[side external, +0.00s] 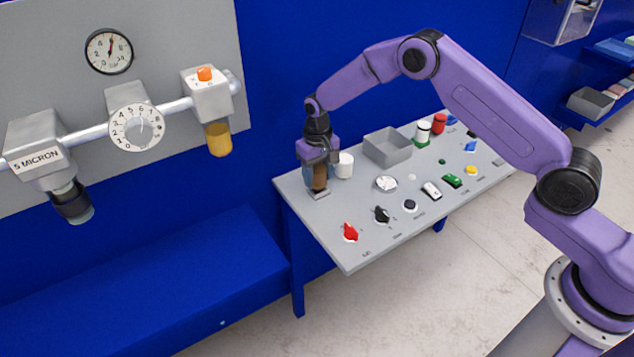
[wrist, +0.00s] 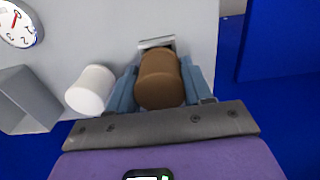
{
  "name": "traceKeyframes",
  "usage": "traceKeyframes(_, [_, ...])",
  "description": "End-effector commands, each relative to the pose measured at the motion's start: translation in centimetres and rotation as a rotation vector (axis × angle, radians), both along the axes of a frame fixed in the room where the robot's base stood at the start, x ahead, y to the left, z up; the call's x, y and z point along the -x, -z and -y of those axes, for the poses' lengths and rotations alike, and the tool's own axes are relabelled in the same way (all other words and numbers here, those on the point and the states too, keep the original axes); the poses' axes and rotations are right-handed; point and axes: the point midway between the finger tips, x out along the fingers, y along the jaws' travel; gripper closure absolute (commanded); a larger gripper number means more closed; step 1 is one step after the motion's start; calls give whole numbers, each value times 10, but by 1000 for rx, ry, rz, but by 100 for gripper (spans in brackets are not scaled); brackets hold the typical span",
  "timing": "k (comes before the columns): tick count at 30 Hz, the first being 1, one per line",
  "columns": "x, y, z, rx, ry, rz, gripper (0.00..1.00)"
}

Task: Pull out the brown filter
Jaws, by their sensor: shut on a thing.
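The brown filter (side external: 320,178) stands upright at the left end of the grey table, over a small grey holder (side external: 319,195). In the wrist view the filter (wrist: 160,80) is a brown cylinder between the two blue fingers. My gripper (wrist: 161,84) is shut on it, with one finger on each side. In the side view my gripper (side external: 319,172) points down over the table's left end. The holder's slot (wrist: 156,43) shows just past the filter in the wrist view. I cannot tell how far the filter sits in its holder.
A white cylinder (side external: 344,165) stands close beside my gripper. A grey open bin (side external: 388,147) is behind it to the right. Several knobs and switches line the table's front, including a red knob (side external: 350,231). The table's left edge is near.

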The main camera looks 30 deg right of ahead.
Motion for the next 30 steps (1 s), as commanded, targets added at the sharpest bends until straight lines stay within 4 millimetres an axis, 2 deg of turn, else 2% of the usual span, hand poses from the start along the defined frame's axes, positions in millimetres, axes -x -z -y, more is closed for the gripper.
traceKeyframes(30, [0, -35, 0, 0, 0, 0, 99])
